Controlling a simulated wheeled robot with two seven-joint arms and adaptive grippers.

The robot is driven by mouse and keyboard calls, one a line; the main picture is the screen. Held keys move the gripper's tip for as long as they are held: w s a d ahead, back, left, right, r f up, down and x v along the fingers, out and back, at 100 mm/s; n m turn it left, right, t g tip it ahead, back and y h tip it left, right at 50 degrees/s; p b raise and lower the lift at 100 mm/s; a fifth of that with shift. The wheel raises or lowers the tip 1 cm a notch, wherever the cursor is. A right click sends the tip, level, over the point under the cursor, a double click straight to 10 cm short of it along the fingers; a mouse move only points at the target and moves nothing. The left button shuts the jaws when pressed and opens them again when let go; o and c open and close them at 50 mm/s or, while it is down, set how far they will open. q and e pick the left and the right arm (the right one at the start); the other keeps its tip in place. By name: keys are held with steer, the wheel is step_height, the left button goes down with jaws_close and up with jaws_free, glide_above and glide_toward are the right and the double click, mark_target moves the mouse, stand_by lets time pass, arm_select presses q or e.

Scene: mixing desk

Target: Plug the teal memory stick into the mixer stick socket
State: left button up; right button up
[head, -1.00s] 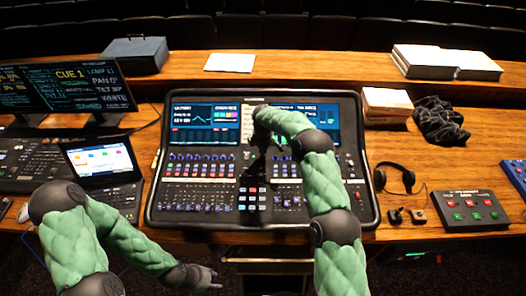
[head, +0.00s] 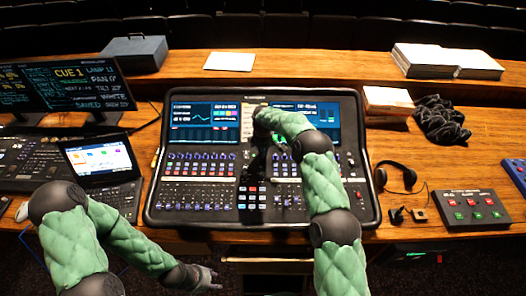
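The mixer (head: 364,190) is a large dark console with screens, knobs and faders in the middle of the desk. My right arm reaches over it, and my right gripper (head: 257,160) is a dark shape over the console's centre strip, below the bent wrist. Its fingers blend into the dark panel, so I cannot tell whether they are open or shut. I cannot make out the teal memory stick or the stick socket. My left gripper (head: 213,279) is low, in front of the desk's front edge, with its fingers apart and nothing visible between them.
A laptop (head: 98,158) and monitor (head: 70,88) stand left of the mixer. Headphones (head: 397,176), small dark items (head: 408,215) and a button box (head: 470,208) lie to the right. Boxes (head: 388,103) and black cloth (head: 440,120) sit behind them.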

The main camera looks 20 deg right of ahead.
steer(key=shift+o, duration=0.5)
steer(key=shift+r, duration=0.55)
step_height(320, 180, up, 11)
steer(key=s, duration=0.1)
steer(key=shift+s+a, duration=0.2)
steer(key=shift+s, duration=0.05)
